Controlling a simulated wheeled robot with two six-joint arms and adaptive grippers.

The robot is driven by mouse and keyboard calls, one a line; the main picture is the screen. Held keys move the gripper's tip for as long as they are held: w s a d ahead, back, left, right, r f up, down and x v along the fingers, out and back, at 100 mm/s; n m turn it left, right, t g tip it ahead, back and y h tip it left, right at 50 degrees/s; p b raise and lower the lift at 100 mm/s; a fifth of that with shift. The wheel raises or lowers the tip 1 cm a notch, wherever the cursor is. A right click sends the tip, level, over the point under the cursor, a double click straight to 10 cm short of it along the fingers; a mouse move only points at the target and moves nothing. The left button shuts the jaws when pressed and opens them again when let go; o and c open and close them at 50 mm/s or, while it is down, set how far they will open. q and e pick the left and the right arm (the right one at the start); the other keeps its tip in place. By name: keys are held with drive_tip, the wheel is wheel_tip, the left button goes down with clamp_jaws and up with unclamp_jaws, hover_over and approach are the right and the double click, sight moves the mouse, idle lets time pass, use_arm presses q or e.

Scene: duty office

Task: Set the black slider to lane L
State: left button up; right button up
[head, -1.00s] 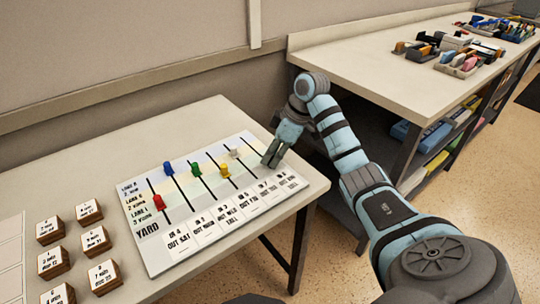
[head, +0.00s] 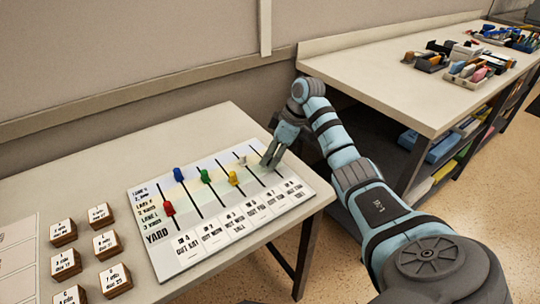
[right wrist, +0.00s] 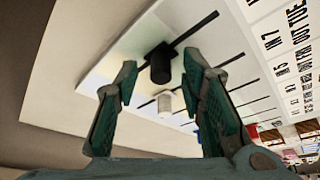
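The board (head: 185,257) lies flat on the table, with slots and coloured sliders. The black slider (right wrist: 160,62) sits in its slot, upright on the board, in the right wrist view. In the head view my right gripper hides it. My right gripper (head: 269,162) is at the board's far right end. Its two fingers (right wrist: 161,78) are apart, one on each side of the black slider in the picture, with no clear contact. Lane labels (head: 149,205) run down the board's left edge, too blurred to read surely. My left gripper is not in view.
The white slider (head: 242,159) is the nearest neighbour; yellow (head: 233,178), green (head: 205,176), blue (head: 178,174) and red (head: 168,208) sliders stand further left. Wooden blocks (head: 107,243) lie left of the board. A second table (head: 390,80) stands behind my arm.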

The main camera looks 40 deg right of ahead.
sight(281, 166)
drive_tip(key=v, duration=0.7)
drive_tip(key=shift+s, duration=0.1)
